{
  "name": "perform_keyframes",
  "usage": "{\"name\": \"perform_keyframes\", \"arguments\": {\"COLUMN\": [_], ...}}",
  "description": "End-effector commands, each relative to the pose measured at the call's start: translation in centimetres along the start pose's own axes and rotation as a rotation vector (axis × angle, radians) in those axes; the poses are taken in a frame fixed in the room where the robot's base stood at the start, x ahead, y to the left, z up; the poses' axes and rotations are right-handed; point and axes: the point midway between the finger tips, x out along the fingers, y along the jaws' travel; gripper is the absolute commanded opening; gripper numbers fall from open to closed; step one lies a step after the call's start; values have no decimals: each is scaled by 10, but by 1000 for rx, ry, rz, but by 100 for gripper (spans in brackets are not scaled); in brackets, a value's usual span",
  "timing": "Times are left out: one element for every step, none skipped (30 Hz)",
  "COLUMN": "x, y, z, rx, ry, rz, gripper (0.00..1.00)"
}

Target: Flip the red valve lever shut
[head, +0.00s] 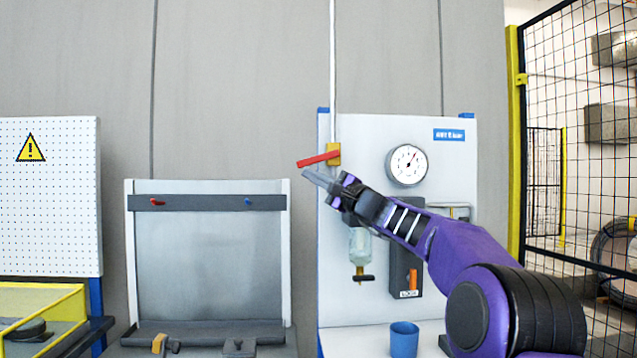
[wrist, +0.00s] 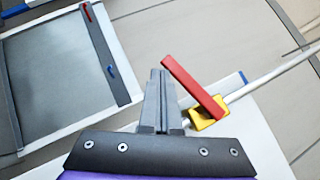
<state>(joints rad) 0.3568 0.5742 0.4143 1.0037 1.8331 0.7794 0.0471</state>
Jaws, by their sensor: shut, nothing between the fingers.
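The red valve lever (head: 318,159) sticks out to the left from a yellow valve body (head: 334,154) on a thin white vertical pipe (head: 332,70). It lies across the pipe, nearly level, its free end slightly lower. My gripper (head: 306,172) is shut and empty, its tips just below the lever's free end in the head view. In the wrist view the lever (wrist: 194,88) is to the right of my shut fingers (wrist: 160,72), with a gap showing between them. Whether the fingertips touch the lever I cannot tell.
A white panel with a round gauge (head: 406,164) stands behind my arm. A clear bowl (head: 360,243) and a blue cup (head: 404,339) are below. A grey framed board (head: 208,262) stands at left. Wire fencing (head: 580,130) is at right.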

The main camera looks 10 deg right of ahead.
Motion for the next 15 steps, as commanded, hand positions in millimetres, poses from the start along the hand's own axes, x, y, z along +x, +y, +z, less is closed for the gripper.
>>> {"name": "perform_keyframes", "arguments": {"x": [3,5,8,9,10,12,13,14,15,16,16,17,18,18,18], "y": [0,-1,-3,-3,-4,-5,-5,-6,-7,-7,-8,-8,-9,-9,-10], "z": [-1,0,0,0,1,2,3,4,4,5,5,6,6,7,7], "rx": [27,22,19,19,18,18,18,18,17,17,17,17,17,17,17], "ry": [-1,-1,-1,0,0,-1,-1,-1,-1,0,0,0,0,0,0], "rz": [-25,-23,-22,-21,-21,-21,-20,-19,-19,-19,-19,-19,-19,-18,-18], "gripper": [0,0,0,0,0,0,0,0,0,0,0,0,0,0,0]}}
